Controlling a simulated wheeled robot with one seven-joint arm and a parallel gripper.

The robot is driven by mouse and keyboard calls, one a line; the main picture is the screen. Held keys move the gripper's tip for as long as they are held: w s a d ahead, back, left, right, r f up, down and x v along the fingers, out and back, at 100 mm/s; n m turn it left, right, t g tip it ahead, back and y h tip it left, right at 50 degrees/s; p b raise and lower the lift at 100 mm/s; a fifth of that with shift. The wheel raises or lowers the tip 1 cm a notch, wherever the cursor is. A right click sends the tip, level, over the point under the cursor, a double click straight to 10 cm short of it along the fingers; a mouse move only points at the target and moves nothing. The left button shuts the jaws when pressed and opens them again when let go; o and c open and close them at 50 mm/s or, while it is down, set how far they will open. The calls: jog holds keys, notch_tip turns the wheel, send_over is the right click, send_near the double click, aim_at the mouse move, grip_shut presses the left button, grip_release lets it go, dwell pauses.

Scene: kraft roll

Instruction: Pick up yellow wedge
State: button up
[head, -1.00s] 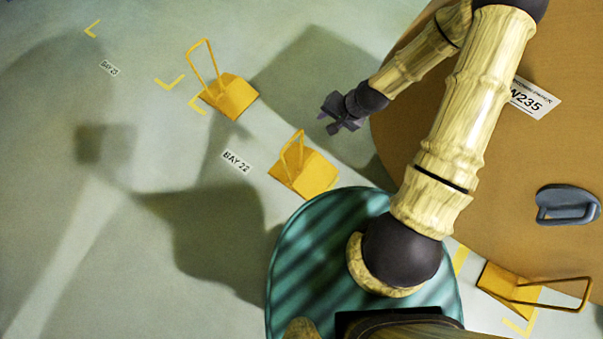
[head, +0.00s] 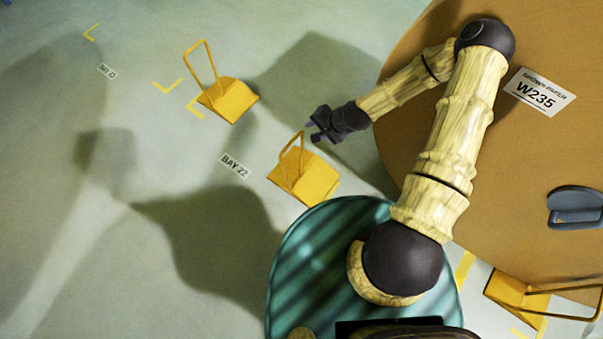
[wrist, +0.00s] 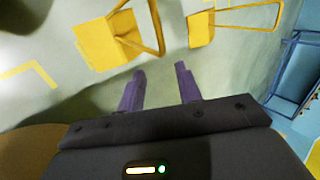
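Two wedges lie beyond the fingertips, one at left (wrist: 103,40) and one at right (wrist: 201,28).
A big brown paper roll (head: 430,110) with a W235 label (head: 538,92) fills the right side. A blue-grey handled piece (head: 575,205) sits on it. Blue frame bars (wrist: 285,65) stand at right in the wrist view. The floor at left is open, with yellow corner marks.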

aim_at(299, 134)
jog(key=b+x, duration=0.1)
jog(key=x, duration=0.6)
jog(key=shift+a+f, duration=0.1)
jog(key=shift+b+x, duration=0.8)
jog(key=shift+x, duration=1.85)
jog(key=shift+w, duration=0.1)
grip_shut()
